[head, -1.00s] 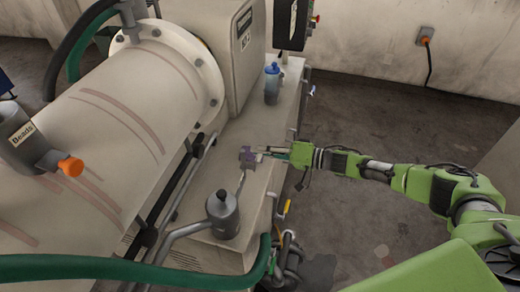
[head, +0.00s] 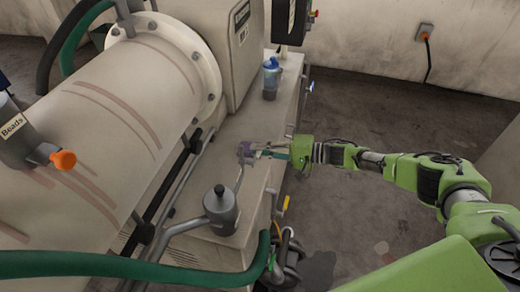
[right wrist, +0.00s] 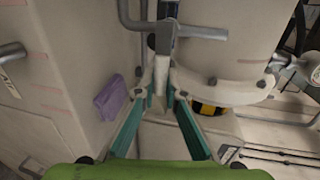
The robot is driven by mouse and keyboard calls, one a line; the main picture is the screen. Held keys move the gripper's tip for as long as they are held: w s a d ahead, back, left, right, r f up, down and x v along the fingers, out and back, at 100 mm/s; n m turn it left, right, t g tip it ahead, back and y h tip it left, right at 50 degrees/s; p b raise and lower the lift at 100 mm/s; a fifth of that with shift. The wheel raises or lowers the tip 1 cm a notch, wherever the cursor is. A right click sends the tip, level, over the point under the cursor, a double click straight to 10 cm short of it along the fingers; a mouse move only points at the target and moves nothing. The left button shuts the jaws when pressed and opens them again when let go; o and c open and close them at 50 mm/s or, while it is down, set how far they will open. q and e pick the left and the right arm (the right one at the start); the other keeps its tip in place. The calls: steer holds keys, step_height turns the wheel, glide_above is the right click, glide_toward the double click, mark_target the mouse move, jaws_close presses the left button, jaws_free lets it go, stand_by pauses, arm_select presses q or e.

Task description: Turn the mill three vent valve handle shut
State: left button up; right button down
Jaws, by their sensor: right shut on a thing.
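A grey metal valve handle (right wrist: 190,32) with a sideways bar shows at the top of the right wrist view. My right gripper (right wrist: 163,72) is shut on the lower part of this handle, with the fingertips meeting at its stem. In the head view my right gripper (head: 256,151) reaches in from the right over the pale ledge beside the mill drum. The handle is too small there to make out its angle. My left gripper is not in view.
A purple cloth-like thing (head: 243,150) lies close by the right gripper. A grey canister (head: 221,209) and a blue-topped bottle (head: 271,78) stand on the ledge. A green hose (head: 130,268) crosses the front. Open floor (head: 400,120) lies to the right.

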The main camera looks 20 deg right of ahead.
steer(key=c, duration=2.1)
jaws_free()
steer(key=shift+f, duration=0.1)
steer(key=v, duration=1.2)
steer(key=shift+d, duration=0.1)
